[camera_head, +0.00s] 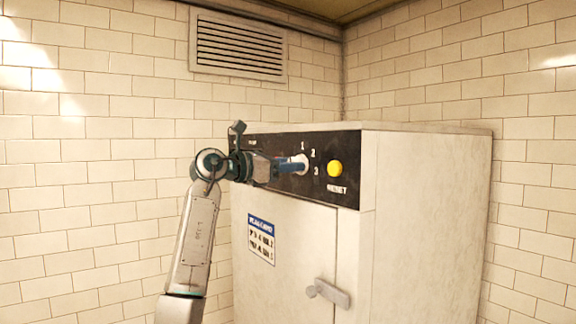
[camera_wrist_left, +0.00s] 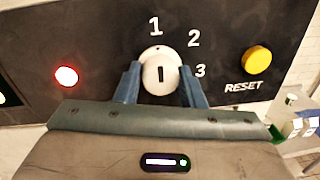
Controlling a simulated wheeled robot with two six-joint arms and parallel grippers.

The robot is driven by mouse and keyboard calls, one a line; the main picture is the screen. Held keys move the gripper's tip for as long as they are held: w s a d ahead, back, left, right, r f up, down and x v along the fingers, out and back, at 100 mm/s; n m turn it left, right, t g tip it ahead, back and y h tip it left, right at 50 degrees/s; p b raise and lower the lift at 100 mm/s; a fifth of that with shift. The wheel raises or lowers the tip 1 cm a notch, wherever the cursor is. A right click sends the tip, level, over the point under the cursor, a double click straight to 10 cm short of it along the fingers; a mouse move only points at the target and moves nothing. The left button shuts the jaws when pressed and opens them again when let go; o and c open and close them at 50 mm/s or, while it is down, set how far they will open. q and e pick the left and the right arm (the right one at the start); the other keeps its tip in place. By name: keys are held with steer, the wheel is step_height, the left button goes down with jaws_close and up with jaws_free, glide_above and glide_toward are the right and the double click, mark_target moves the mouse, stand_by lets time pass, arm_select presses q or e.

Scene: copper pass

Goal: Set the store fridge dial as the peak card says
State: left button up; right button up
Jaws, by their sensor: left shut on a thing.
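The dial (camera_wrist_left: 160,72) is a white round knob on the fridge's black panel, with a short dark mark that stands about upright in the wrist view. The numbers 1, 2 and 3 run from above it to its right. My left gripper (camera_wrist_left: 161,84) is shut on the dial, one blue finger on each side. In the head view my left gripper (camera_head: 292,166) partly covers the dial (camera_head: 301,161). The card (camera_head: 261,240) with a blue heading is on the fridge door; its small print is too small to read. My right gripper is not in view.
A lit red lamp (camera_wrist_left: 66,76) is to the left. The door handle (camera_head: 328,292) sticks out low on the fridge (camera_head: 425,220). A wall vent (camera_head: 238,47) is above.

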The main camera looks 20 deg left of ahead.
arm_select(q)
steer(key=shift+m, duration=0.3)
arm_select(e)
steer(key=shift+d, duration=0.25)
arm_select(q)
steer(key=shift+d+r+m+y, duration=0.1)
steer(key=shift+m+y, duration=0.2)
steer(key=shift+m, duration=4.1)
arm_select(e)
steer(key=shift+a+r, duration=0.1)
arm_select(q)
steer(key=o, duration=0.9)
steer(key=shift+o, duration=0.5)
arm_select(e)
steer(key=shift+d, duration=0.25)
